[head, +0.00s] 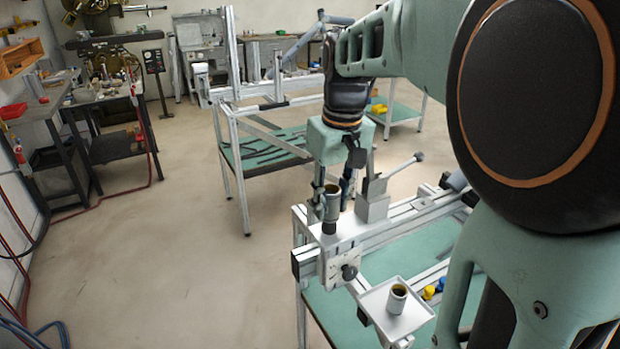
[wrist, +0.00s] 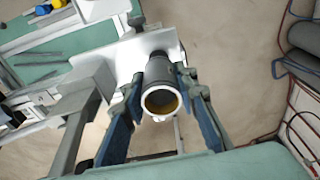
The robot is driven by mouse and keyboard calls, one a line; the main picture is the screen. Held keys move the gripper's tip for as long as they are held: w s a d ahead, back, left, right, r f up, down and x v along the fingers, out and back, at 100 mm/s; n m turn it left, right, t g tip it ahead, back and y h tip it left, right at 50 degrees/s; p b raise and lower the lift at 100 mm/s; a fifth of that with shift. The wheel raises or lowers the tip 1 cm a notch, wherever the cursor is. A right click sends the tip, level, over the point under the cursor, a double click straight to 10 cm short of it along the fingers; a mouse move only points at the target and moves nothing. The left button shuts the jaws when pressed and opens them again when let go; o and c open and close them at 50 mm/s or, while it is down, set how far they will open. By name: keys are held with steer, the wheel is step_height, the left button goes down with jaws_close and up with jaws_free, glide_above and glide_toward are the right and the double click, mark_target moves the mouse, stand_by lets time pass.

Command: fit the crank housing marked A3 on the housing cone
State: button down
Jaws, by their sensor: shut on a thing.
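A grey cylindrical housing (head: 332,194) with an open, tan-lined bore is held upright between the fingers of my gripper (head: 331,203). In the wrist view the housing (wrist: 161,94) sits between the two blue-grey fingers of my gripper (wrist: 163,84), bore towards the camera. No A3 mark is legible. A dark round stub (head: 329,228), possibly the housing cone, stands on the light jig plate (head: 345,229), directly below the held housing. I cannot tell whether they touch. A second cylindrical housing (head: 398,299) stands upright on a small tray (head: 376,309); its mark is not legible.
A grey block with a lever (head: 373,203) stands on the jig close right of my gripper. Yellow and blue small parts (head: 429,292) lie beside the tray. A frame table (head: 262,150) stands behind; the floor (head: 160,250) at left is clear.

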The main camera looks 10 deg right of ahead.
mark_target(331, 215)
steer(key=shift+f+b, duration=1.15)
steer(key=shift+f, duration=0.6)
steer(key=c, duration=1.5)
jaws_free()
steer(key=shift+o, duration=0.2)
step_height(331, 215, up, 12)
steer(key=s, duration=0.1)
steer(key=shift+s+d, duration=0.2)
